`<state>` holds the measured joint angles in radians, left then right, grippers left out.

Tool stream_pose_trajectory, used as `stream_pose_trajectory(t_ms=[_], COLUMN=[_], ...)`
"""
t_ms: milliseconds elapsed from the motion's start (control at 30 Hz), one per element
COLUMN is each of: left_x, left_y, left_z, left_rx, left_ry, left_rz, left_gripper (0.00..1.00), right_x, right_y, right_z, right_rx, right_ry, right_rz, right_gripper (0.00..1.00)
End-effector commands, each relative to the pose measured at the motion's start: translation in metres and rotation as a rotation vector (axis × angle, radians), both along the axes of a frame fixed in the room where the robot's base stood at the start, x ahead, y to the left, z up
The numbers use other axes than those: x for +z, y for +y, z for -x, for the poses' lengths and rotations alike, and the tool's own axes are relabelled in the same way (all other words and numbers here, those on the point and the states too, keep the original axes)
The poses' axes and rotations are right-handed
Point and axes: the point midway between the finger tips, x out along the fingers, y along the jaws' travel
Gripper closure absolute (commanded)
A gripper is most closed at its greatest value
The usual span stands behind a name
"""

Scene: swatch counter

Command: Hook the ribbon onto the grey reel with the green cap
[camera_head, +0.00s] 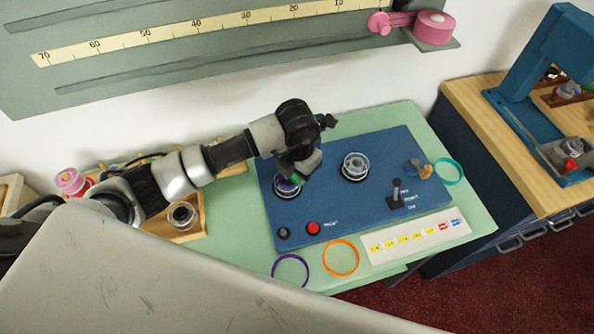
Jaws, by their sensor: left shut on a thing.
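My left gripper (297,176) comes in from the left and points down over the left reel (287,188) on the blue panel. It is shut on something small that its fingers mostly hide. A patch of green shows at the fingertips; I cannot tell whether it is a cap. Some purple shows on the left reel just below. A second reel, grey and pale (355,167), stands upright to the right, apart from the gripper; no green cap is clear on it. A ribbon strand cannot be made out. My right gripper is not in view.
The blue panel (330,205) carries a red button (313,228), a black knob (284,233) and a black lever (395,195). Purple (277,280), orange (341,275) and teal (461,174) rings lie around it on the green table (470,222). A wooden tray (190,236) stands left.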

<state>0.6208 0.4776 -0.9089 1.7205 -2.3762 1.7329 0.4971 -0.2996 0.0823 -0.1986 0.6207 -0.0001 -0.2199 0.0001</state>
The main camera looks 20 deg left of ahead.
Motion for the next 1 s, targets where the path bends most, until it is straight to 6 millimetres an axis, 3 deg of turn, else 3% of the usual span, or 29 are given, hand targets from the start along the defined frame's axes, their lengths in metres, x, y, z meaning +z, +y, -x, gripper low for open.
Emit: stream_pose_trajectory(t_ms=[33,100,1000], left_x=[-0.0115,-0.0131,-0.0205], left_y=[-0.0004,-0.0003,-0.0014], left_z=[0.0059,0.0063,0.0059], left_rx=[-0.002,-0.002,-0.003], left_ry=[0.021,0.022,0.022], left_rz=[-0.004,-0.004,0.001], left_gripper=[1.0,1.0,1.0], right_x=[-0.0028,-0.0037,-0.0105], right_y=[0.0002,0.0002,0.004], right_z=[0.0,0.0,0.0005], right_rx=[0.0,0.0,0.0], right_ry=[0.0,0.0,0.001], right_rz=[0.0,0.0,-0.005], right_gripper=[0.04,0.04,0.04])
